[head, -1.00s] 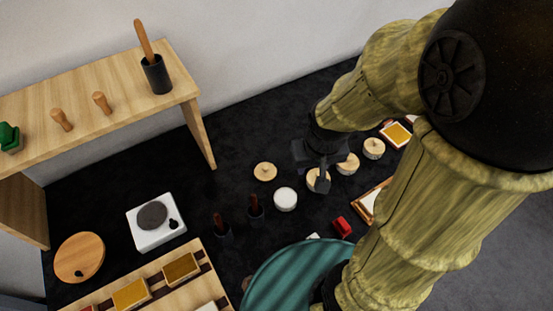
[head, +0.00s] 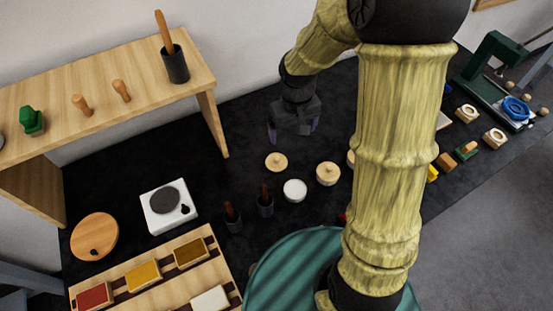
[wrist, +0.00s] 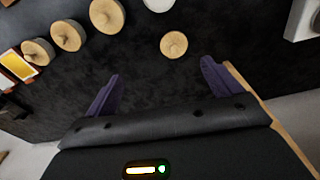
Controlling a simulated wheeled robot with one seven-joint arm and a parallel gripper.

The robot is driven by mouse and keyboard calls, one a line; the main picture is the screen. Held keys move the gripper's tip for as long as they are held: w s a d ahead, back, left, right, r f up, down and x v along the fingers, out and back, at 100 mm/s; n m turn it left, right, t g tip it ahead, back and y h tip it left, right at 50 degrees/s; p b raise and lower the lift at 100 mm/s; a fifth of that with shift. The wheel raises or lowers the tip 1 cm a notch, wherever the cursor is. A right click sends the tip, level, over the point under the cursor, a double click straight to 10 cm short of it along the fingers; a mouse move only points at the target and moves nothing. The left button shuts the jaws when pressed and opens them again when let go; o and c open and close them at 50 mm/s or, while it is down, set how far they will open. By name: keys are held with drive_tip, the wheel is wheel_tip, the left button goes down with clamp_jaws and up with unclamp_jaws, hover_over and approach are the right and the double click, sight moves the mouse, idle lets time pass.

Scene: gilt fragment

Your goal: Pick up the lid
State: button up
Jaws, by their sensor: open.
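The lid (head: 276,162), a small round pale wooden disc with a knob, lies by itself on the dark surface. It also shows in the wrist view (wrist: 173,44), ahead of the fingers and a little right of centre. A white round jar (head: 294,190) stands beside it, apart from it, and is cut off at the top of the wrist view. My gripper (head: 294,134) is open and empty, pointing down. In the head view it appears just beyond the lid and slightly to the right. Its purple fingers (wrist: 160,72) do not touch the lid.
Jars with similar wooden tops (head: 328,173) stand to the right, partly hidden by my arm. Two dark cups with red-brown handles (head: 265,200) stand nearer. A wooden shelf (head: 209,120) rises to the left, with a white scale-like device (head: 168,205) below it.

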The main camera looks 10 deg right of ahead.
drive_tip(key=shift+n+g, duration=0.4)
drive_tip(key=shift+n, duration=0.2)
drive_tip(key=w+a, duration=0.1)
drive_tip(key=w+a+f, duration=0.1)
drive_tip(key=w+a, duration=0.1)
drive_tip(key=shift+w+a+f, duration=0.15)
drive_tip(key=shift+w+f, duration=0.1)
drive_tip(key=p, duration=0.3)
hover_over(279, 159)
drive_tip(key=f, duration=1.1)
drive_tip(key=shift+a+f, duration=0.2)
drive_tip(key=shift+f, duration=0.4)
drive_tip(key=shift+w+d, duration=0.1)
drive_tip(key=shift+d, duration=0.1)
drive_tip(key=shift+f, duration=0.1)
